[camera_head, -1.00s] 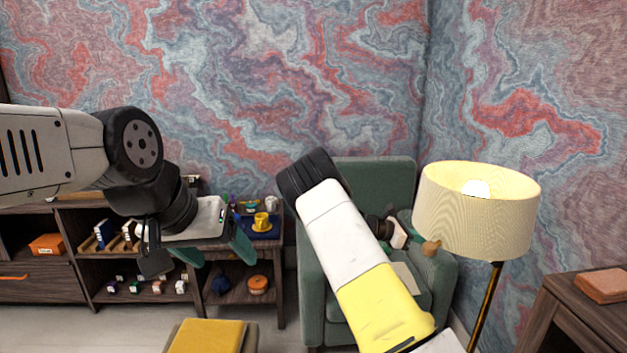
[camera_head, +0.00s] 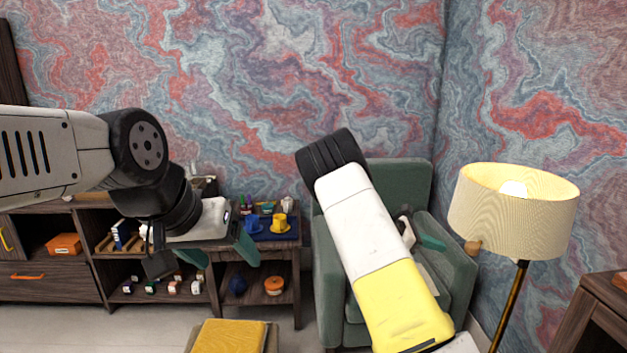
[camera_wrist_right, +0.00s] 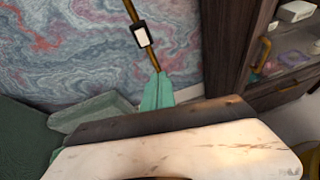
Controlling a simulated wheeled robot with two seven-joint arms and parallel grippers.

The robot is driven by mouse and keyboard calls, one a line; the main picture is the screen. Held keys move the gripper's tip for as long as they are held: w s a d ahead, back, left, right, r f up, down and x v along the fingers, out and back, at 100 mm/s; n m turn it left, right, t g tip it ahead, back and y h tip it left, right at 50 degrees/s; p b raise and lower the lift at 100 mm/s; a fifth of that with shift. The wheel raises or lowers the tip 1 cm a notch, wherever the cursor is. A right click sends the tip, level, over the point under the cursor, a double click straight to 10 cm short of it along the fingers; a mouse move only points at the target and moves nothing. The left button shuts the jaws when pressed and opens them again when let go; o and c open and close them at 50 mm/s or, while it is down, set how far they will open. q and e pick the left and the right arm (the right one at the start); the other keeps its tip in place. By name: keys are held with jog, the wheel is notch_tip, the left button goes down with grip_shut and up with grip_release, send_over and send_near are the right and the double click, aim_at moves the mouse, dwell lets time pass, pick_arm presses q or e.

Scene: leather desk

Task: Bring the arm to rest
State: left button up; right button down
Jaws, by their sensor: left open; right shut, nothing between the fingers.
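My left arm comes in from the left in the head view. Its gripper (camera_head: 222,252) points down and right, with its two teal fingers apart and nothing between them. It appears in front of the low shelf unit. My right arm, white and yellow, rises from the bottom and bends at a black joint, in front of the green armchair (camera_head: 390,180). Its hand is mostly hidden behind its own link. In the right wrist view the teal fingers of my right gripper (camera_wrist_right: 157,92) are together, with nothing held.
A floor lamp (camera_head: 515,215) stands right of the armchair, and its pole (camera_wrist_right: 137,15) shows in the wrist view. The shelf unit (camera_head: 298,290) holds a yellow cup (camera_head: 279,221) and several small items. A yellow-topped stool (camera_head: 230,336) is at the bottom. A dark cabinet (camera_head: 590,310) is at the right edge.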

jog(key=s+a+r+m+t+y, duration=0.2)
jog(key=s+a+r+m+y, duration=0.3)
jog(key=s, duration=0.5)
jog(key=s+a+r+m+t+y, duration=0.2)
jog(key=s+a+r+m+y, duration=0.3)
jog(key=s+a+r, duration=0.3)
jog(key=s+a+r+m+t+y, duration=0.2)
jog(key=s+a+r+m+y, duration=0.3)
jog(key=s, duration=0.9)
jog(key=a+r+m, duration=0.1)
jog(key=a, duration=0.2)
jog(key=shift+r+y, duration=0.2)
jog(key=shift+y, duration=0.1)
jog(key=shift+a, duration=0.1)
